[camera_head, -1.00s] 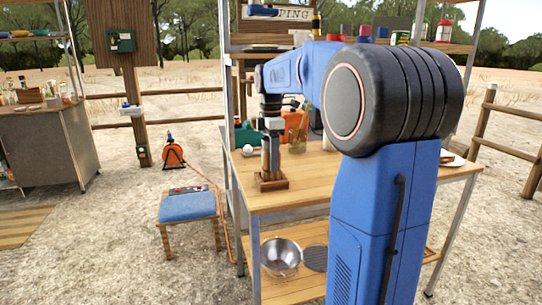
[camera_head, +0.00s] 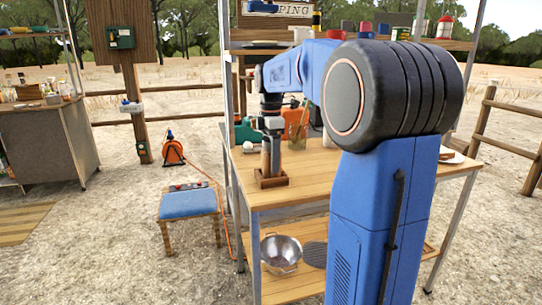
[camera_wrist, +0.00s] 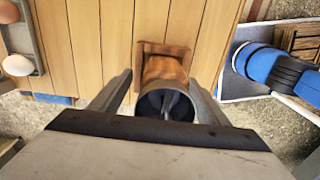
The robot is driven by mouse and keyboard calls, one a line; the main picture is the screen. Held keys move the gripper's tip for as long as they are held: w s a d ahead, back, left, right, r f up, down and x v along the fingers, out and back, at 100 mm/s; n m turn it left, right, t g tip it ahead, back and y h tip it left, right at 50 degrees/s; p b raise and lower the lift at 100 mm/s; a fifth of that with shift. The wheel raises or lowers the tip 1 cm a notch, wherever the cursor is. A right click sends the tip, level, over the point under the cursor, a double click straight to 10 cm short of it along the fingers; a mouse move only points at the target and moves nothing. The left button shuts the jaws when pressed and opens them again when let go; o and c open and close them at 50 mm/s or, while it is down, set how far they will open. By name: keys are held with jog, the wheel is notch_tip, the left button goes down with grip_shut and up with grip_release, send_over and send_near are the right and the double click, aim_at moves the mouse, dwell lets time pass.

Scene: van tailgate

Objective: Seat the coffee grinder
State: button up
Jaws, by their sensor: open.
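The coffee grinder (camera_wrist: 166,70) is a brown cylinder with a dark, round open top in the wrist view. Its lower end is at a square wooden base (camera_wrist: 147,48). I cannot tell whether it is fully down in that base. In the head view the grinder (camera_head: 265,160) stands about upright at the wooden base (camera_head: 271,181), near the table's left front corner. My gripper (camera_wrist: 160,95) is open, with one finger on each side of the grinder's top. It also shows in the head view (camera_head: 271,140), pointing down over the grinder; finger contact is unclear.
The wooden table (camera_head: 320,176) has free room right of the base. A glass jar with utensils (camera_head: 297,133) and green and orange items stand behind. Eggs (camera_wrist: 17,65) sit in a tray at the wrist view's left. A blue stool (camera_head: 188,204) stands left of the table.

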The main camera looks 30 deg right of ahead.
notch_tip(320, 180, up, 18)
jog(key=shift+f, duration=0.25)
dwell(0.3)
dwell(0.6)
jog(key=s+a+f+m+t, duration=0.1)
jog(key=s+a+f+m, duration=0.4)
jog(key=s+f, duration=0.5)
jog(key=s+a+f+m+t, duration=0.2)
jog(key=s+a+f+m, duration=0.3)
jog(key=s+f, duration=0.5)
jog(key=s+a+f+m+t, duration=0.1)
jog(key=s+a+f+m, duration=0.3)
jog(key=s+f, duration=0.6)
jog(key=shift+a+m+t, duration=0.4)
jog(key=shift+a, duration=0.5)
jog(key=shift+s, duration=0.1)
